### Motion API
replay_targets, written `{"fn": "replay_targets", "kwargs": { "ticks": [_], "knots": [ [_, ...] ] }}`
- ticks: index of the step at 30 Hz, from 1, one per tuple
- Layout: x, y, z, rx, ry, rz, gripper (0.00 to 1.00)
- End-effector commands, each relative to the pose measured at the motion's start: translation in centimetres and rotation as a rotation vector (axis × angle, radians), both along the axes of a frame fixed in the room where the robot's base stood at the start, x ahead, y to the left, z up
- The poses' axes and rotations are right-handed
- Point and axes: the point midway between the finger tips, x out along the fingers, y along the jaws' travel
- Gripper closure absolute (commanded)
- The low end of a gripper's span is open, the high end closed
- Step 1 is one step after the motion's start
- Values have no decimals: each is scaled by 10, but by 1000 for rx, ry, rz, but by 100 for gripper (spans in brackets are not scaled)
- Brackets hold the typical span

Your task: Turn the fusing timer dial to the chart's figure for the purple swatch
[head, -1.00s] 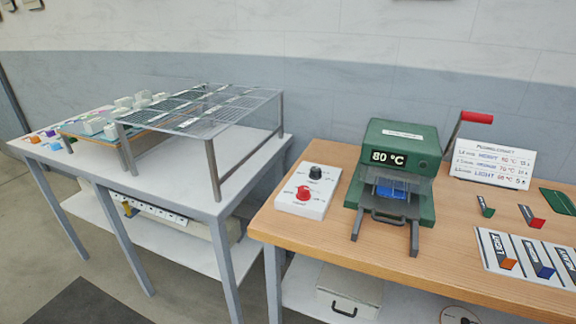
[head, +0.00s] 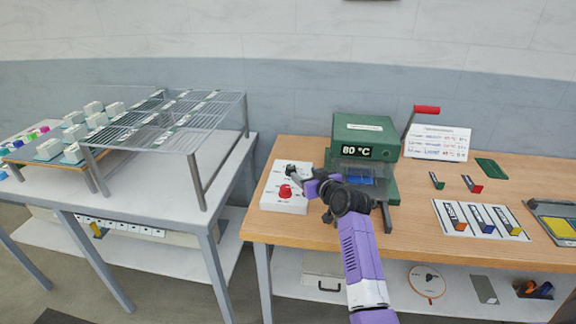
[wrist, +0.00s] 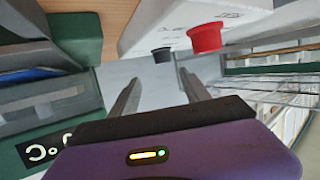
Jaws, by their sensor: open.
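A white control box (head: 272,205) on the wooden bench carries a red knob (head: 285,192) and, behind it, a black knob. My gripper (head: 294,171) is open at the black knob's place and partly hides it in the head view. In the wrist view, the black knob (wrist: 162,54) lies ahead between my open fingers (wrist: 160,78), with the red knob (wrist: 205,37) just to the right. I see no contact. I cannot tell which knob is the timer or read its setting. The chart (head: 438,143) stands at the back; its lines are too small to read surely. No clearly purple swatch shows.
The green press (head: 364,130) beside the box reads 80 °C and holds a blue piece (head: 358,181). Its crank has a red handle (head: 427,109). Several coloured pieces sit on a white card (head: 445,232) to the right. A wire rack (head: 165,120) stands on the left table.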

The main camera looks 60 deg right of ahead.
Motion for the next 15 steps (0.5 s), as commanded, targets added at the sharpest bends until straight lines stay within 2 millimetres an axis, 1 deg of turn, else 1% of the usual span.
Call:
{"fn": "replay_targets", "kwargs": {
  "ticks": [1,3,11,15],
  "knots": [
    [6,-7,3,20,16,19,45],
    [11,-10,1,44,40,52,45],
    [24,-15,-5,67,67,94,45],
    [38,-23,-11,67,67,94,45]
  ]
}}
